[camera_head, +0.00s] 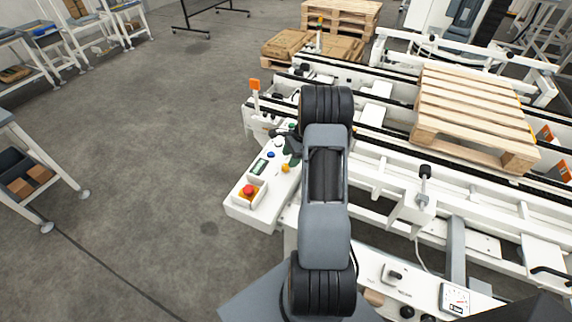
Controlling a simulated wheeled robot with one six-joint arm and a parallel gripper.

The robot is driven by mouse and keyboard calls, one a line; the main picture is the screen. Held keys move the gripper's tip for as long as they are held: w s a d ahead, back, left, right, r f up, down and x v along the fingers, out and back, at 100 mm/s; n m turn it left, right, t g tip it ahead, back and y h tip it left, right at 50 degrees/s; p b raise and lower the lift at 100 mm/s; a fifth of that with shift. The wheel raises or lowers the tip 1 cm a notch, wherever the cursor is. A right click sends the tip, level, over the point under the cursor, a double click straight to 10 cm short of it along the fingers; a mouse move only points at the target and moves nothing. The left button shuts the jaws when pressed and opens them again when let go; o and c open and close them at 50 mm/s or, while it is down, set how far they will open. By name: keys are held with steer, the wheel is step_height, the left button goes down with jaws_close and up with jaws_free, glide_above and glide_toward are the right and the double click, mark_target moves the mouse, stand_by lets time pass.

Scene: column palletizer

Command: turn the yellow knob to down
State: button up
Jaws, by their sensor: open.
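A small yellow knob (285,168) sits on the sloping white control panel (237,204) at the left end of the conveyor. Its pointing direction is too small to tell. My gripper (283,143) is open over the far part of the panel, a little beyond the knob in the picture. It looks apart from the knob, and it is partly hidden by my own arm.
A red button (249,190), a small display (260,167) and a blue button (271,155) share the panel. A wooden pallet (470,105) lies on the white conveyor at the right. The grey floor left of the panel is clear.

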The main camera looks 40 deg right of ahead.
mark_target(285, 166)
steer(key=shift+x, duration=2.2)
steer(key=c, duration=0.9)
